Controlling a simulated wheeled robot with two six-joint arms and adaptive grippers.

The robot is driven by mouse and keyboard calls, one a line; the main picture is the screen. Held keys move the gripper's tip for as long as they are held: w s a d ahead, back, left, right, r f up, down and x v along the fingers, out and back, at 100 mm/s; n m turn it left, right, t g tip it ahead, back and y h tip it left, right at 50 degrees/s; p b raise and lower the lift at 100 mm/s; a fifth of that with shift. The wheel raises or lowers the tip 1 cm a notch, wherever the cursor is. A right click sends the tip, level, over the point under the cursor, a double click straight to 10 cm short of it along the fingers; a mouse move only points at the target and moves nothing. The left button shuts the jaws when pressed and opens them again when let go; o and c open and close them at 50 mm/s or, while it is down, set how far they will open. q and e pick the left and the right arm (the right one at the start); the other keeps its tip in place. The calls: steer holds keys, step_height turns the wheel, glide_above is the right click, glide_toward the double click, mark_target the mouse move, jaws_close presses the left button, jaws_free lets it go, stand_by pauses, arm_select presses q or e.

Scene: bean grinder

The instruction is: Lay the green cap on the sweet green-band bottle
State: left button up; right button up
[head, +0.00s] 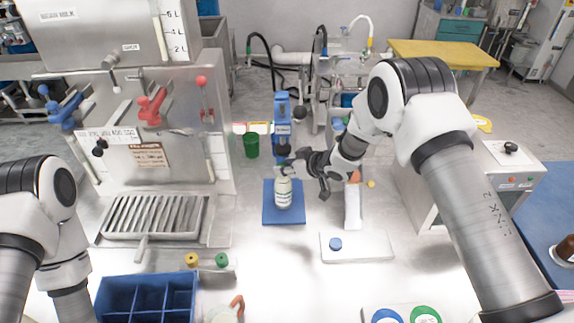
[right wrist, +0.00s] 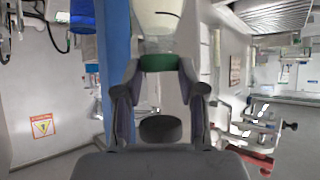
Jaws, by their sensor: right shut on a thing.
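The white bottle with green bands (head: 283,193) stands upright on a blue mat (head: 270,214) in the head view. My right gripper (head: 287,168) is at the bottle's top, reaching in from the right. In the right wrist view its fingers (right wrist: 160,75) are shut on the green cap (right wrist: 160,62). That view looks upside down, and the pale bottle (right wrist: 157,18) shows right beside the cap. I cannot tell whether the cap rests on the mouth or sits just above it. Only my left arm shows at the left edge; its gripper is out of view.
A blue grinder (head: 282,125) stands close behind the bottle. A metal dispenser (head: 150,160) is to the left. Yellow (head: 191,259) and green (head: 221,260) round pieces lie in front. A white board (head: 365,246) holds a blue cap (head: 335,244). A blue divided box (head: 147,300) sits front left.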

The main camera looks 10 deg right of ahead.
steer(key=shift+f, duration=0.25)
steer(key=o, duration=0.7)
steer(key=shift+c, duration=0.2)
steer(key=shift+r, duration=0.1)
steer(key=shift+r, duration=0.25)
steer(key=shift+w+r+p, duration=0.1)
steer(key=shift+r+p, duration=0.5)
steer(key=shift+s+d+r+b, duration=0.1)
steer(key=shift+s+d+b, duration=0.4)
steer(key=shift+s+b, duration=0.15)
steer(key=b+v, duration=0.2)
steer(key=v, duration=0.8)
steer(key=shift+s+r, duration=0.15)
steer(key=shift+s, duration=0.05)
